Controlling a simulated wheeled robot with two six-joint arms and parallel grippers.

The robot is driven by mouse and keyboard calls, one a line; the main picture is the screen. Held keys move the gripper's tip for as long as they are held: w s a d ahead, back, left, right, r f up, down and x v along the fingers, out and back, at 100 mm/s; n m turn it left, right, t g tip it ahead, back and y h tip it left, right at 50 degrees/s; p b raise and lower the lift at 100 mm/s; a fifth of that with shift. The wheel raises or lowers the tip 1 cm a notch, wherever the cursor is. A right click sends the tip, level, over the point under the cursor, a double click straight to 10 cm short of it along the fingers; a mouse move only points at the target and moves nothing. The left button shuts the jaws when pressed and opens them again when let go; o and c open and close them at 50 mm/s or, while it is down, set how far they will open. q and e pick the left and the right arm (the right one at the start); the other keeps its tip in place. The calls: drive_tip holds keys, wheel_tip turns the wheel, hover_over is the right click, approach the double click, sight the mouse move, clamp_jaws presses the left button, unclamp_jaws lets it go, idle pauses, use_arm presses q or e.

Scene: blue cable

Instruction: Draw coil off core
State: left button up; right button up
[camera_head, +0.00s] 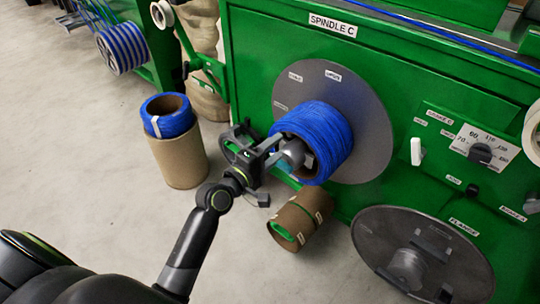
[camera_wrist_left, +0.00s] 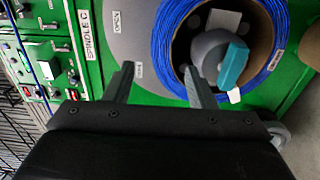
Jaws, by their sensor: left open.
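The blue cable coil (camera_head: 330,135) sits on spindle C against a grey round back plate (camera_head: 365,105). In the left wrist view the coil (camera_wrist_left: 160,45) surrounds a brown core (camera_wrist_left: 181,50), with a grey rounded spindle end (camera_wrist_left: 207,45) and a teal piece (camera_wrist_left: 233,64) in its middle. My left gripper (camera_head: 276,149) is open at the coil's front end, beside the spindle end. Contact with the coil cannot be told. My right gripper is out of view.
A brown tube (camera_head: 180,160) with another blue coil (camera_head: 172,122) stands on the floor at left. An empty brown core (camera_head: 300,217) lies below the spindle. The grey flange (camera_head: 425,255) is at lower right. Bare floor (camera_head: 60,160) lies to the left.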

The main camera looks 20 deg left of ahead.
sight(298, 130)
use_arm(q)
drive_tip(key=shift+b+x, duration=0.55)
drive_tip(key=shift+x, duration=4.85)
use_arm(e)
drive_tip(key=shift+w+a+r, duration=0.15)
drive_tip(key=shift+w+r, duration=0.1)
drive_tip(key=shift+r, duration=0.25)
use_arm(q)
drive_tip(key=shift+c, duration=0.3)
drive_tip(key=shift+f, duration=0.1)
clamp_jaws()
drive_tip(key=shift+r, duration=0.25)
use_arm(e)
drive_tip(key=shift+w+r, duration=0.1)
use_arm(q)
drive_tip(key=shift+w+r+p, duration=0.1)
drive_tip(key=shift+r+p, duration=0.35)
drive_tip(key=shift+p, duration=0.15)
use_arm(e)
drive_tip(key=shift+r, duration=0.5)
use_arm(q)
drive_tip(key=shift+p+v, duration=0.35)
drive_tip(key=shift+v, duration=0.75)
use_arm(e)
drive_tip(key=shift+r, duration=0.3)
